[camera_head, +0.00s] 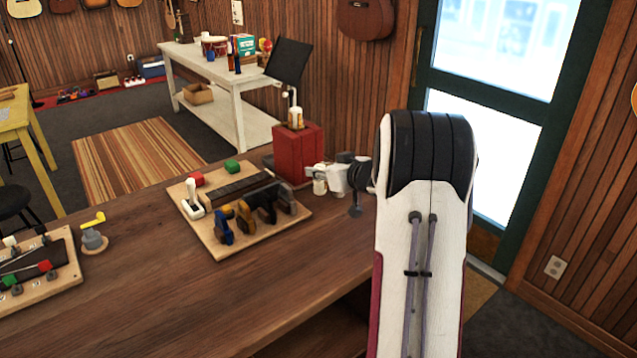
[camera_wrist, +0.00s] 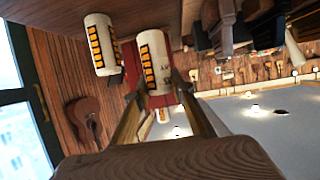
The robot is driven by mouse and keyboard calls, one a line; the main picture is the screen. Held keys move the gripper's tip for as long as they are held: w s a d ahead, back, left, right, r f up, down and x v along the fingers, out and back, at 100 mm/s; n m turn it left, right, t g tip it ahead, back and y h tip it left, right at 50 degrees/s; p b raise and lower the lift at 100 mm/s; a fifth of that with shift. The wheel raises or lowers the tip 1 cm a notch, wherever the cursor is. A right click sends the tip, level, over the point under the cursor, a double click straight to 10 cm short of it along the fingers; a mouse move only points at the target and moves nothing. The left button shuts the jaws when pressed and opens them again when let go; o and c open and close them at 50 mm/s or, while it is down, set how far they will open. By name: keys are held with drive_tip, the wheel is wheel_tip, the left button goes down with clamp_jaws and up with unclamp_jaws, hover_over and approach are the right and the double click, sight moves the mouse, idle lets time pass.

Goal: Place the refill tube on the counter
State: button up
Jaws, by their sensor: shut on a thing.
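My gripper (camera_head: 318,173) is low over the right end of the wooden counter (camera_head: 200,285), beside a red box. In the wrist view, which is upside down, my gripper (camera_wrist: 160,88) is shut on a white refill tube (camera_wrist: 156,62) with an orange and black label. A second, similar tube (camera_wrist: 100,44) is close beside it, apart from the fingers. In the head view one pale tube (camera_head: 320,187) shows just under the fingers. I cannot tell which of the two it is, or whether the held tube touches the counter.
The red box (camera_head: 299,155) with a pale cylinder (camera_head: 296,118) on top stands just behind my gripper. A wooden board (camera_head: 232,246) with clamps and blocks lies to the left. Another board (camera_head: 60,283) is farther left. The counter's front is clear.

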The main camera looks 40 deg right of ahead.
sight(324, 182)
idle(0.3)
drive_tip(key=shift+f, duration=1.9)
drive_tip(key=shift+f, duration=0.1)
drive_tip(key=o, duration=1.1)
drive_tip(key=shift+s+r, duration=0.35)
drive_tip(key=shift+s, duration=0.15)
drive_tip(key=d+v, duration=0.1)
drive_tip(key=v, duration=1)
drive_tip(key=shift+a, duration=0.5)
